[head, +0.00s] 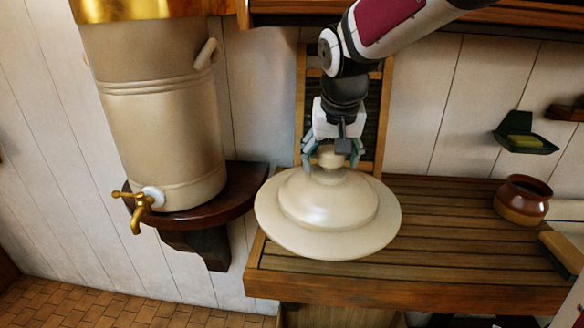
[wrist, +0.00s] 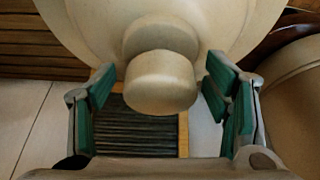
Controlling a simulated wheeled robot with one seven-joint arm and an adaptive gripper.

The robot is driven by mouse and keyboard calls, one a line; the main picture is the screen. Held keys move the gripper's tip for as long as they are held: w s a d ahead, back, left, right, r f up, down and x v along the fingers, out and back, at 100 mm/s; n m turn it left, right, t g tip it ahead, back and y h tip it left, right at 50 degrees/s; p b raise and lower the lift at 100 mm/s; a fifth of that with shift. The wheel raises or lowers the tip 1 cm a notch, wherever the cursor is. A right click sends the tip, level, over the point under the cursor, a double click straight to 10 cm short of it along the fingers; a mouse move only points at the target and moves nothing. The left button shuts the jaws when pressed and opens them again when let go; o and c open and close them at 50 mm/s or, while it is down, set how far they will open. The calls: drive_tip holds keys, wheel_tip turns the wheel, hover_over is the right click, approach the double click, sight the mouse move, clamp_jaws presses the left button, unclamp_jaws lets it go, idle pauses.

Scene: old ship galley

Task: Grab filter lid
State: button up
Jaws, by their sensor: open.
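The filter lid (head: 328,205) is a wide cream disc with a raised dome and a knob on top. It sits at the left end of the slatted wooden counter, its left edge overhanging the counter's edge. My gripper (head: 332,158) is above the lid's middle, pointing down, with its fingers on either side of the knob. In the wrist view, the lid's knob (wrist: 160,82) is between the open green-padded fingers (wrist: 161,95), with gaps on both sides. The lid's far rim is partly cut off in the wrist view.
The cream water filter (head: 160,110) with a brass tap (head: 138,208) stands on a dark wall shelf (head: 245,185) at left. A brown pot (head: 522,200) stands on the slatted counter (head: 440,240) at right. A washboard (head: 376,120) leans behind my gripper. A green soap dish (head: 525,143) hangs on the wall.

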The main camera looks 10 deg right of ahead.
clamp_jaws()
drive_tip(key=shift+r, duration=0.1)
